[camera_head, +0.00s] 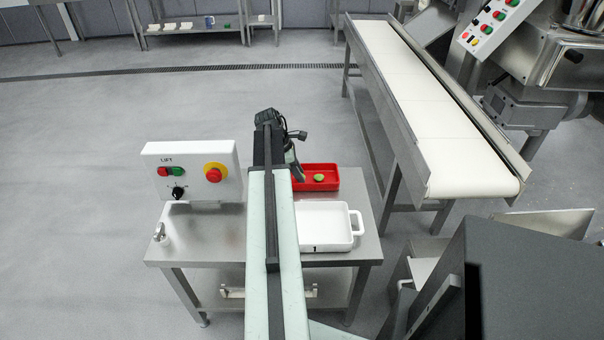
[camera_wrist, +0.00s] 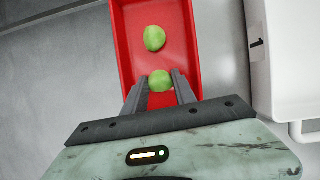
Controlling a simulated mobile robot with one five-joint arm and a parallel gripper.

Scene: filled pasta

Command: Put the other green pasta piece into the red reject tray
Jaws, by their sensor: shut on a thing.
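My gripper (camera_wrist: 160,85) is shut on a green pasta piece (camera_wrist: 160,79), which sits between its fingertips in the wrist view. The gripper and the held piece are over the near part of the red reject tray (camera_wrist: 187,64); I cannot tell how high above its floor. Another green pasta piece (camera_wrist: 154,38) lies in the tray, apart from the held one. In the head view the red tray (camera_head: 333,184) stands on the steel table, with one green piece (camera_head: 319,178) in it. My arm hides the tray's left part and the held piece there.
A white tray (camera_head: 350,241) marked 1 stands in front of the red tray, and its edge shows at right in the wrist view (camera_wrist: 284,110). A control box (camera_head: 191,171) stands at left on the steel table (camera_head: 215,234). A conveyor (camera_head: 430,110) runs at right.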

